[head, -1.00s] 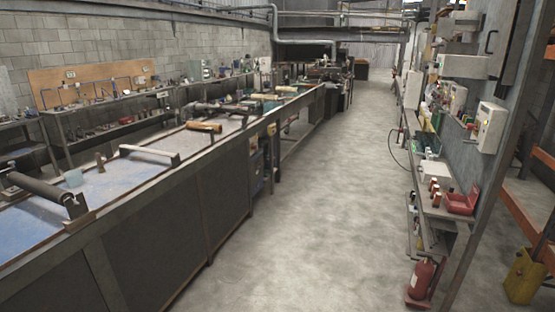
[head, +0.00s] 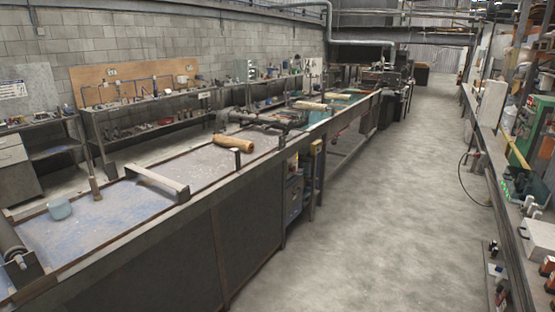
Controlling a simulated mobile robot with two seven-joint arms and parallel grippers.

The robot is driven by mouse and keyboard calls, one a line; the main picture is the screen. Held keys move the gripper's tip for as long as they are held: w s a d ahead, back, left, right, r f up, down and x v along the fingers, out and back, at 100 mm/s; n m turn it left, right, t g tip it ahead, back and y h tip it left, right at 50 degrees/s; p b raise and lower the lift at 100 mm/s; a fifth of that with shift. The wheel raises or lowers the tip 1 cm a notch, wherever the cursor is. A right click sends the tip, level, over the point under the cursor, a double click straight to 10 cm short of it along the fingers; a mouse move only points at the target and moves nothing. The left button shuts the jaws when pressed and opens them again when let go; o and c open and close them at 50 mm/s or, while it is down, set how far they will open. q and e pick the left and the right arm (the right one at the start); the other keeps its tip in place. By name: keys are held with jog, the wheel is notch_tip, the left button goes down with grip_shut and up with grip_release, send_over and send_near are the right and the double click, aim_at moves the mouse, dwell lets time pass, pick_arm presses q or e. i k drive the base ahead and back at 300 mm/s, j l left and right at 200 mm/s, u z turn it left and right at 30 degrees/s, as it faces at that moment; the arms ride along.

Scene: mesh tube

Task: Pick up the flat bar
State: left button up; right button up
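Neither of my grippers is in view.
A dark roller (head: 10,240) sits at the near left end of the bench. A tan cylinder (head: 234,144) lies farther along it. The concrete aisle (head: 375,190) is clear. A cluttered shelf (head: 505,215) runs along the right.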

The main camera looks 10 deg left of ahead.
aim_at(175, 185)
jog(key=i+u, duration=0.1)
jog(key=i, duration=0.45)
jog(key=i+l+u, duration=0.1)
jog(key=i, duration=0.45)
jog(key=i+l+u, duration=0.15)
jog(key=i, duration=0.35)
